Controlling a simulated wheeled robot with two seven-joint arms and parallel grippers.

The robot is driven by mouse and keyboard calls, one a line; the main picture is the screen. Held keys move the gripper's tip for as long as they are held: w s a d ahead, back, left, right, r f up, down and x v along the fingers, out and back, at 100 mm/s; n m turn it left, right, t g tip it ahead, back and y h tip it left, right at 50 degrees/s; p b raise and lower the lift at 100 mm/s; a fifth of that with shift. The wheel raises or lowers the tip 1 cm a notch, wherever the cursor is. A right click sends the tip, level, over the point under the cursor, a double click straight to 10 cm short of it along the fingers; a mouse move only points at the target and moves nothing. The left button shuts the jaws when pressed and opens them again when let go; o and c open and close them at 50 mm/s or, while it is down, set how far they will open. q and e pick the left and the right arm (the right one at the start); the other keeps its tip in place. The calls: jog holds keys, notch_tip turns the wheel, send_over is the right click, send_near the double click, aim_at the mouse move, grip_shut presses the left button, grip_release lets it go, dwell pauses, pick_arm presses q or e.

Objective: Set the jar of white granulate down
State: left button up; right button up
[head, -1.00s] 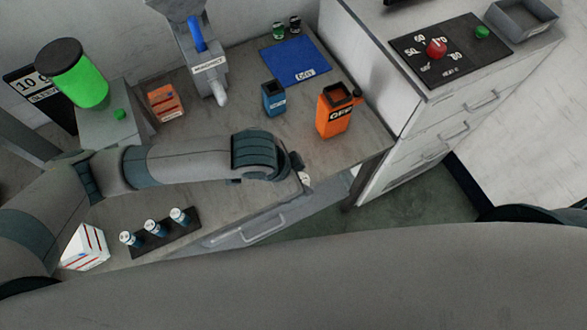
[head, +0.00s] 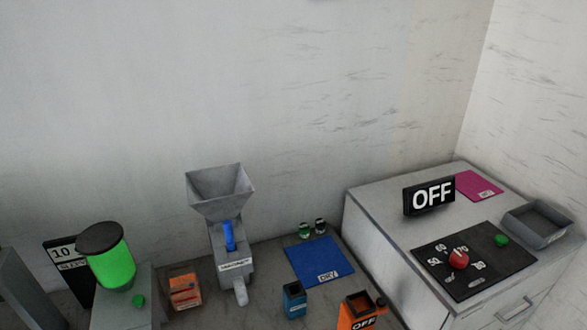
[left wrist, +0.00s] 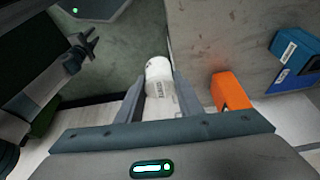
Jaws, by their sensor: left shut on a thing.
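The jar of white granulate (left wrist: 160,72) is a white cylinder with a printed label, in the left wrist view. My left gripper (left wrist: 159,92) is shut on it, one finger on each side. The jar shows beside the front edge of the worktop (left wrist: 205,35), with the floor seen on its other side. I cannot tell its height above the worktop. My right gripper (left wrist: 83,36) shows at the upper left of the left wrist view, with its dark fingers apart and nothing between them. Neither gripper is in the head view.
An orange container (left wrist: 230,92) stands right of the jar, and a blue container (left wrist: 290,52) is farther right. In the head view, a blue mat (head: 318,262), a grey hopper machine (head: 233,262), a green vessel (head: 112,268) and an orange box (head: 184,291) stand along the wall.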

pick_arm(q)
jog(key=w+a+r+n+t+y+b, duration=0.25)
jog(key=w+a+n+b, duration=0.55)
jog(key=w+a, duration=0.6)
jog(key=w+a+r+n+y+b, duration=0.1)
jog(key=w+a+r+n+b, duration=0.1)
jog(key=a, duration=0.4)
jog(key=w+a+r+n+y+b, duration=0.1)
jog(key=w+a+r+n+b, duration=0.2)
jog(key=a+r+n, duration=0.2)
jog(key=shift+w+a+r+t, duration=0.25)
jog(key=shift+a+t, duration=0.1)
jog(key=shift+a, duration=0.75)
jog(key=shift+d, duration=0.1)
